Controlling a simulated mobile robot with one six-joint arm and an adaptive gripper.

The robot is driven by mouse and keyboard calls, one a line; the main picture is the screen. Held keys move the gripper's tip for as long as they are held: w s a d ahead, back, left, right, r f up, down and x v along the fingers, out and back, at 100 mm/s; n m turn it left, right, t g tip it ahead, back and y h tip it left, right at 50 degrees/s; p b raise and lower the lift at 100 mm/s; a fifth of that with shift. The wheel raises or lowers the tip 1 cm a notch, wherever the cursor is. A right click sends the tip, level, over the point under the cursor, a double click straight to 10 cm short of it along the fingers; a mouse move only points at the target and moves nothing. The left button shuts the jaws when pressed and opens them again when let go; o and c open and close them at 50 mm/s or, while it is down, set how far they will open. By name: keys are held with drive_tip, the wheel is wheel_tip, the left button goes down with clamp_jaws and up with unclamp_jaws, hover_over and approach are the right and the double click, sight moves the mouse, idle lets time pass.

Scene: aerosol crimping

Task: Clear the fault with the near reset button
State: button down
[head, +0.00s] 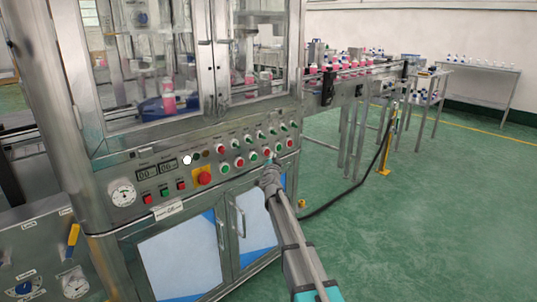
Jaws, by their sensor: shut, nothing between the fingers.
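The control panel (150,165) runs along the front of the steel machine. A red emergency stop on a yellow plate (204,179) and a white lit lamp (187,159) sit further left. Labels are too small to read, so I cannot tell which button is the reset. My gripper (268,167) is shut and empty, close in front of the right part of the lower button row. It hides part of the panel there; contact cannot be told.
Glass doors (140,60) stand above the panel, and cabinet doors with handles (241,218) lie below. A conveyor (355,72) with pink bottles extends to the back right. A black cable (345,195) runs to a yellow post (390,140). Green floor at right is free.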

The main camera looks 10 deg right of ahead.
drive_tip(key=shift+s+d, duration=0.75)
drive_tip(key=shift+s, duration=0.3)
drive_tip(key=shift+s+d, duration=0.75)
drive_tip(key=shift+s, duration=0.25)
drive_tip(key=shift+a, duration=0.1)
drive_tip(key=s+a+f+n+g+y, duration=0.3)
drive_tip(key=s+f+n+g, duration=0.15)
drive_tip(key=s+f, duration=0.35)
drive_tip(key=s+a+f+n+g+y, duration=0.4)
drive_tip(key=s+f+g, duration=0.15)
drive_tip(key=s, duration=0.45)
drive_tip(key=s+d+f+g+h, duration=0.1)
drive_tip(key=s+d+f+g, duration=0.15)
drive_tip(key=s, duration=0.65)
drive_tip(key=s+d+f+g+h, duration=0.2)
drive_tip(key=s+g, duration=0.2)
drive_tip(key=s, duration=0.4)
drive_tip(key=s+d+f+g+h, duration=0.1)
drive_tip(key=s+d+f+g, duration=0.15)
drive_tip(key=s, duration=0.65)
wheel_tip(320, 180, up, 34)
drive_tip(key=p, duration=3.4)
drive_tip(key=shift+w+a+n+p, duration=0.2)
drive_tip(key=shift+w+n+p, duration=0.1)
drive_tip(key=shift+n, duration=0.05)
